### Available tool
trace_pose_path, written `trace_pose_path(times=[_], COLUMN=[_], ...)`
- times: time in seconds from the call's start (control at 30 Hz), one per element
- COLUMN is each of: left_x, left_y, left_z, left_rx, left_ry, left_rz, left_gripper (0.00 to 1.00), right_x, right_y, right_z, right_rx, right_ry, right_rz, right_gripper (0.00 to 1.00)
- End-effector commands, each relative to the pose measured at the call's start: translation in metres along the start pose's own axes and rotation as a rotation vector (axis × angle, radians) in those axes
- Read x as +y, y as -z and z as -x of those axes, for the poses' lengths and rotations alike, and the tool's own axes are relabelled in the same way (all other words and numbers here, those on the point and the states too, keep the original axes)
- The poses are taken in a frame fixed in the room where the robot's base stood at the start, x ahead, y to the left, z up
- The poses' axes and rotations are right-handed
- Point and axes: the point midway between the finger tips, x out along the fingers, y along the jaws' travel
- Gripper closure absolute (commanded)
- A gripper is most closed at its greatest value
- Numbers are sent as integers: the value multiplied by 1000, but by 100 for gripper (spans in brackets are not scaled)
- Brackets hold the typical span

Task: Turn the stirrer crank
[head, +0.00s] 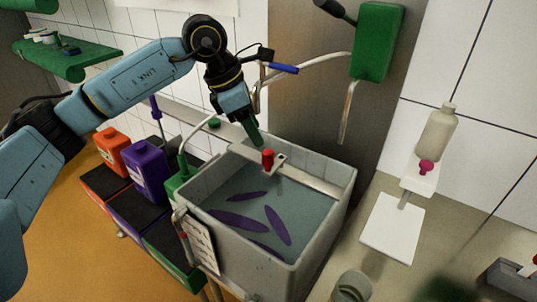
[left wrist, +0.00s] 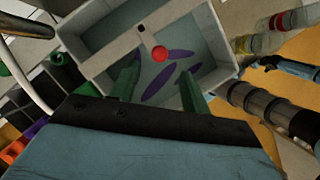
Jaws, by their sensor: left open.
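The stirrer crank shows as an upright red knob (head: 267,160) on a small pale bracket on the bar across the grey vat (head: 350,180). Several long purple shapes (head: 278,225) lie in the vat's bluish liquid. My left gripper (head: 255,138) is open, its green fingers pointing down just above and left of the knob in the head view. In the left wrist view the red knob (left wrist: 159,53) lies beyond the fingertips, between their lines and apart from both. A blue part at that view's right edge may be my right arm; its fingers are not clear.
An orange jug (head: 112,150) and a purple jug (head: 148,165) stand left of the vat. A green box (head: 378,42) with a hose hangs behind it. A pale bottle (head: 435,135) and a white board (head: 392,228) are at right. A jar (head: 351,287) stands in front.

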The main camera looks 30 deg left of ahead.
Motion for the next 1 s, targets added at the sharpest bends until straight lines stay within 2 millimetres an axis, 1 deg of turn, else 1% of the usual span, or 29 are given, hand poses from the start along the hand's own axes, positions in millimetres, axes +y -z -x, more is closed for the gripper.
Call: trace_pose_path(times=[0.03,0.2,0.3,0.4,0.57,0.83,1.0], left_x=[-1,-1,-1,0,0,0,0], left_y=[0,0,0,0,0,0,0], left_z=[-13,-48,-63,-74,-83,-83,-83], left_rx=[2,0,0,0,-1,-1,-1], left_ry=[3,3,3,1,1,0,0], left_rz=[0,0,0,0,0,0,0], left_gripper=[53,53,53,53,53,53,75], right_x=[0,2,4,8,12,11,10], right_y=[1,5,7,8,8,6,4], right_z=[-2,-4,-5,-6,-6,-6,-6], right_rx=[2,10,14,15,15,11,7], right_ry=[-1,-3,-6,-10,-15,-15,-12], right_rz=[0,1,2,4,6,6,5], right_gripper=[66,66,66,66,66,66,66])
